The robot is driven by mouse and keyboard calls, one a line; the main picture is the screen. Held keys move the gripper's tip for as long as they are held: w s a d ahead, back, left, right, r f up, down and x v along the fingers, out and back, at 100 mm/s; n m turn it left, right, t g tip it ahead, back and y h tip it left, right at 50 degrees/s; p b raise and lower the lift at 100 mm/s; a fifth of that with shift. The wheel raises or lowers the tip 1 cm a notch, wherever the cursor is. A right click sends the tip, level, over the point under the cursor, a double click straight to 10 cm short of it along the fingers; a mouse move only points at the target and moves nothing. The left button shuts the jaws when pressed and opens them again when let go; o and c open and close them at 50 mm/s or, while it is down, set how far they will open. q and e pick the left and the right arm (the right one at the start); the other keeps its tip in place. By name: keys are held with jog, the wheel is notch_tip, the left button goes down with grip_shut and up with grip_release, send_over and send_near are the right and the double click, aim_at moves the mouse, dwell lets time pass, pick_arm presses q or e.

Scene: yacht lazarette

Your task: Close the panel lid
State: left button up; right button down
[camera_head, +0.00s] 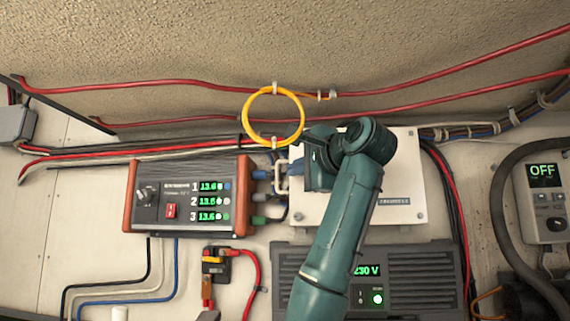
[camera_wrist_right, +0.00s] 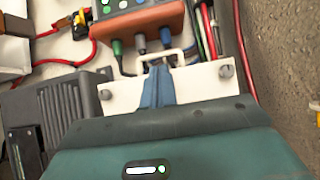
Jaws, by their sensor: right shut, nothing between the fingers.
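The panel lid (camera_head: 400,165) is a white rectangular plate with corner screws and a small dark label, at the middle right of the head view. It looks roughly flat against the wall, but I cannot tell whether a gap is left. A pale bracket-shaped handle (camera_head: 282,178) sits at its left edge. The lid (camera_wrist_right: 205,82) and handle (camera_wrist_right: 168,54) also show in the wrist view. My right gripper (camera_wrist_right: 158,68) is shut and empty, its blue fingertips close to the handle; contact is unclear. My right arm hides the lid's middle. My left gripper is out of view.
A charger box (camera_head: 180,222) with green readouts and plugged cables is left of the lid. A grey inverter (camera_head: 420,280) is below it. A yellow cable loop (camera_head: 249,103) hangs above left. Red cables and a meter (camera_head: 545,200) are to the right.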

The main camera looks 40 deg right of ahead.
aim_at(284, 191)
jog(key=p+x, duration=0.1)
jog(key=x, duration=0.2)
jog(key=shift+w+d+r, duration=0.1)
jog(key=shift+w, duration=0.3)
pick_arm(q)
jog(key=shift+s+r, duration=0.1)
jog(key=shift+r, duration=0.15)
pick_arm(e)
jog(key=shift+w+d, duration=0.1)
jog(key=shift+w, duration=0.25)
jog(key=w+d+h, duration=0.1)
jog(key=w+d+m+h, duration=0.1)
jog(key=shift+w+g, duration=0.3)
jog(key=shift+w, duration=0.05)
jog(key=shift+s+a+r, duration=0.1)
jog(key=shift+s, duration=0.1)
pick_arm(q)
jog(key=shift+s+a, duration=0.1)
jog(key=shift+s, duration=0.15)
pick_arm(e)
jog(key=shift+w, duration=0.15)
